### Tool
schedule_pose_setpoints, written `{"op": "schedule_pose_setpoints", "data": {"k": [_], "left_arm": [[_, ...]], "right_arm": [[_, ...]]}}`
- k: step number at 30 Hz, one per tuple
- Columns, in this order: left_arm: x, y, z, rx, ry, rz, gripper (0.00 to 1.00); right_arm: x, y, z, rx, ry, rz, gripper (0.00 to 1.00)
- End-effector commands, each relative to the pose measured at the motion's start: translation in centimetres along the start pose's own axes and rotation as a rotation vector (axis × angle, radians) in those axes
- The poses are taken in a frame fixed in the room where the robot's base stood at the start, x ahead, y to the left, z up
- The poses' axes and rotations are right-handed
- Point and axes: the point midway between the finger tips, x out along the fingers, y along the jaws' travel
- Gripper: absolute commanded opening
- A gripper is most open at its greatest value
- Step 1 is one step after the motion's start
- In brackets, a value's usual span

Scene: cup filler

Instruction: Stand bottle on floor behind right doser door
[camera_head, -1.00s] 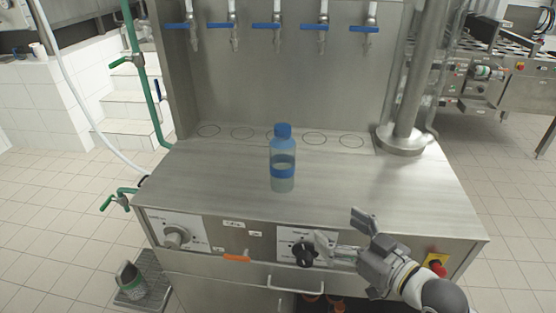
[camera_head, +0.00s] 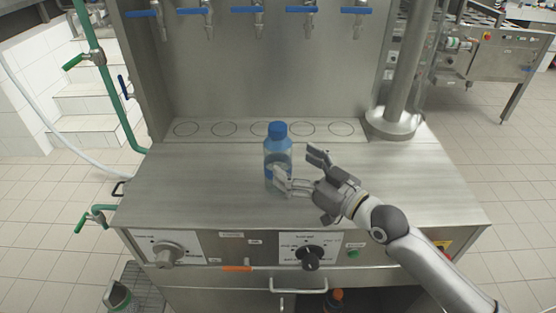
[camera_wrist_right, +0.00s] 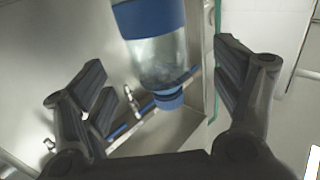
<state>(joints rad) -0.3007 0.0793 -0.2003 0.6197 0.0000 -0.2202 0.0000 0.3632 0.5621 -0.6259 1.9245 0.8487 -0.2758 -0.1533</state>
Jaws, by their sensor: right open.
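A clear bottle with a blue cap and blue band (camera_head: 278,153) stands upright on the steel worktop (camera_head: 205,178), in front of the row of marked circles. My right gripper (camera_head: 298,165) is open just right of and in front of the bottle, its near finger overlapping the bottle's lower part. In the right wrist view the bottle (camera_wrist_right: 160,62) appears cap-down between the spread fingers (camera_wrist_right: 165,90), with gaps on both sides. A cabinet handle (camera_head: 298,288) shows below the right dial; a dark space beside it holds an orange-capped item (camera_head: 334,296). The door's exact position is unclear. My left gripper is out of view.
Blue-handled taps (camera_head: 258,10) hang above the back of the worktop. A steel column (camera_head: 398,90) stands at the right rear. Dials (camera_head: 310,258) line the front panel. Green pipes (camera_head: 100,90) run at the left. The worktop left of the bottle is clear.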

Motion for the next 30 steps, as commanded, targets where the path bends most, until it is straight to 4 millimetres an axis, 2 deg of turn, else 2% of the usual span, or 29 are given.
{"op": "schedule_pose_setpoints", "data": {"k": [5,10,15,24,30], "left_arm": [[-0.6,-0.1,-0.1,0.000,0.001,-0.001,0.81],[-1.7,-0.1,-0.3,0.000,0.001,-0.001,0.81],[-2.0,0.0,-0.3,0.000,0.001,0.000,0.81],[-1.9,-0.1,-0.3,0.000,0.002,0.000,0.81],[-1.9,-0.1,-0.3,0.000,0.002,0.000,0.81]], "right_arm": [[1.2,0.0,-0.2,-0.001,0.000,0.000,0.85],[3.5,0.1,-0.5,0.001,0.000,-0.001,0.85],[5.3,0.1,-0.3,0.001,0.000,0.000,0.85],[5.7,0.1,-0.1,-0.001,-0.001,-0.001,0.85],[5.7,0.1,-0.1,-0.001,-0.001,0.000,0.60]]}}
